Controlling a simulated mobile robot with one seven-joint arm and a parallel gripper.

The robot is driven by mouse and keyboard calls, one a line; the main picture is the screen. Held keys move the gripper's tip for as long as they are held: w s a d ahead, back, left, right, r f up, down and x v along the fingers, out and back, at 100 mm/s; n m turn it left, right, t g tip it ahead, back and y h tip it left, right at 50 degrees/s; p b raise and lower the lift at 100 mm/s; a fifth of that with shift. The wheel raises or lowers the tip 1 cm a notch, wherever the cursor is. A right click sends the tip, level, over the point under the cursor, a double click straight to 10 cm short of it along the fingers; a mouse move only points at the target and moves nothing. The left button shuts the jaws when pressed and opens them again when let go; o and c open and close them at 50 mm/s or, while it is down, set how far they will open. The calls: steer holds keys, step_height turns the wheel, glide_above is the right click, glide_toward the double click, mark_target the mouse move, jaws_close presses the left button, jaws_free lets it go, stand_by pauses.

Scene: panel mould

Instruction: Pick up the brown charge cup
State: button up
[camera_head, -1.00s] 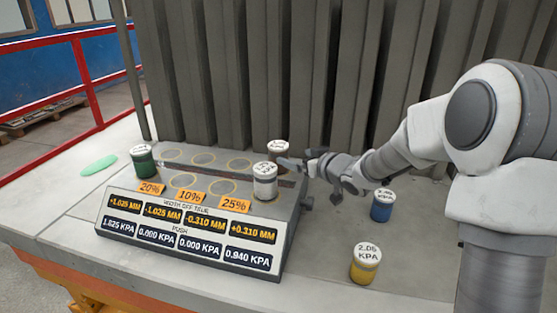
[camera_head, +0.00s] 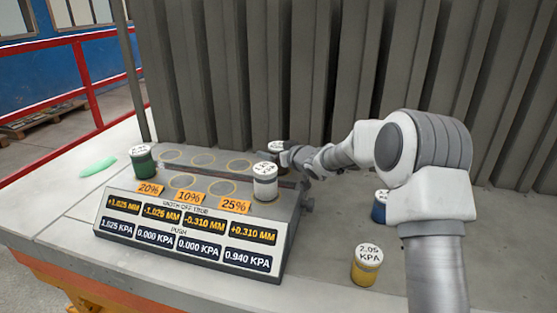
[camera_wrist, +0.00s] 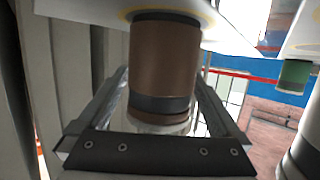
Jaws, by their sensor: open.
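The brown charge cup (camera_head: 276,146) stands at the back right of the panel in the head view, mostly hidden behind the white cup and my gripper (camera_head: 287,157). In the wrist view the brown cup (camera_wrist: 163,60) fills the middle, with a dark band and a pale end. My gripper (camera_wrist: 160,90) is open there, with one finger on each side of the cup. I cannot tell whether either finger touches it.
A white cup (camera_head: 265,184) stands just in front of the brown one. A green cup (camera_head: 143,164) is at the panel's left. A blue cup (camera_head: 379,208) is partly behind my arm, and a yellow cup (camera_head: 366,270) stands on the slab. Ribbed grey walls (camera_head: 230,70) rise behind.

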steer(key=shift+w+a+f, duration=0.15)
steer(key=shift+w+a, duration=0.15)
steer(key=shift+w, duration=0.15)
steer(key=shift+c, duration=0.3)
steer(key=c, duration=1.4)
jaws_close()
